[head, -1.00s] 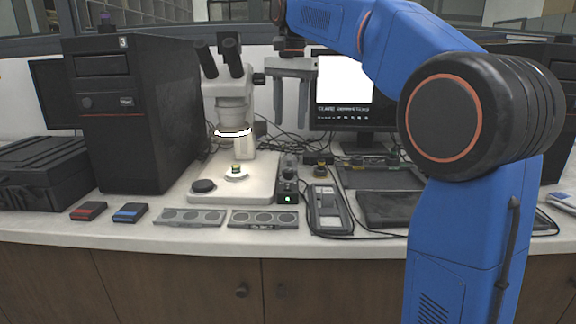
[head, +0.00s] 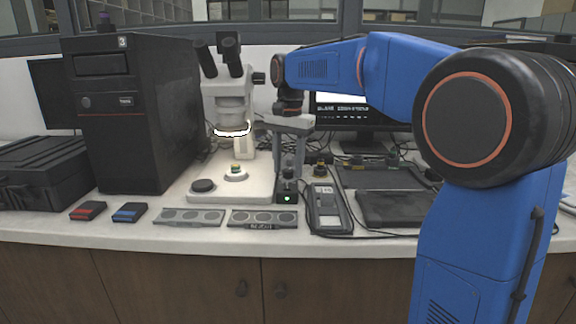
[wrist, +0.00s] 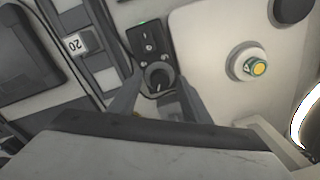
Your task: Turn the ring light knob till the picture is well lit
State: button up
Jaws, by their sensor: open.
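The ring light's control box (head: 287,196) stands at the right edge of the microscope base, with a green lamp on its front. Its dark round knob (wrist: 158,76) with a pale mark faces up in the wrist view. My gripper (wrist: 158,84) is open, with one finger on each side of the knob in that view; I cannot tell whether they touch it. In the head view my gripper (head: 289,165) points down over the box. The ring light (head: 232,132) glows white under the microscope (head: 232,90). The monitor (head: 345,103) shows a white picture, partly hidden by my arm.
A sample on a round white holder (head: 236,174) sits on the microscope base (head: 255,188). Cables run behind. A black computer tower (head: 130,120) is at left.

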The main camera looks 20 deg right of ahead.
jog(key=c, duration=1.1)
jog(key=shift+o, duration=0.3)
jog(key=shift+n, duration=0.3)
jog(key=n, duration=0.5)
jog(key=shift+d, duration=0.1)
jog(key=n, duration=0.6)
jog(key=o, duration=1)
